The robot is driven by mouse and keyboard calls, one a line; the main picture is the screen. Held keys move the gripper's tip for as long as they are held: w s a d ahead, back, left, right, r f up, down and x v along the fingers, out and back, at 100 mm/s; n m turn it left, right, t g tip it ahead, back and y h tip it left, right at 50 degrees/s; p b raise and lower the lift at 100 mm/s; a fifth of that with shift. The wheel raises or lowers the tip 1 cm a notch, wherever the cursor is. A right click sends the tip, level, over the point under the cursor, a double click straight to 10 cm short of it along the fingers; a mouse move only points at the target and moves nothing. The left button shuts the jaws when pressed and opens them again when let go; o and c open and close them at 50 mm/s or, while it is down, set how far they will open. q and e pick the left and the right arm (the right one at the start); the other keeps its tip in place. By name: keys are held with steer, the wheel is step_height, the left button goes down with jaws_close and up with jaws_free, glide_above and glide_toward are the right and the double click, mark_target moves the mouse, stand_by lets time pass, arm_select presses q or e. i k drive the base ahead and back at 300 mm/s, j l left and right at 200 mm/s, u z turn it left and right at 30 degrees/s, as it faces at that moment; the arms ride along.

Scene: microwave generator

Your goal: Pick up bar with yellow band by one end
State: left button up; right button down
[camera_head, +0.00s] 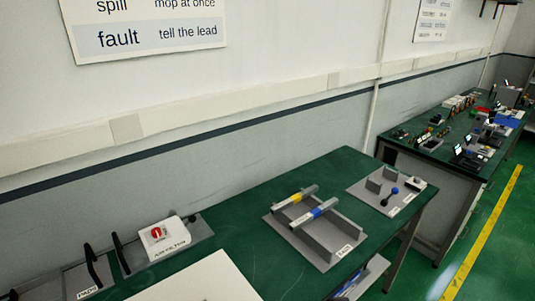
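The bar with the yellow band (306,191) is grey and lies across the walls of a grey holder (318,262) on the green table. Its yellow band (296,197) is near the middle, and both of its ends show. A similar grey bar with a blue band (328,205) lies roughly parallel to it, just nearer to me on the same holder. Neither of my grippers shows in the head view.
A grey plate with blocks and a dark dumbbell-shaped part (390,197) is to the right. A white box with a red knob (164,236) and black uprights stand at left. A pale flat panel (205,280) is in front. Green tabletop (255,248) between is clear.

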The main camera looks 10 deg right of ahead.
mark_target(276, 208)
steer(key=i+l+u, duration=0.1)
steer(key=l, duration=0.25)
steer(key=i+l, duration=0.25)
steer(key=l, duration=0.15)
steer(key=i+l+u, duration=0.15)
steer(key=l, duration=0.25)
steer(key=i+l, duration=0.2)
steer(key=l, duration=0.2)
steer(key=i+l+u, duration=0.15)
steer(key=l, duration=0.25)
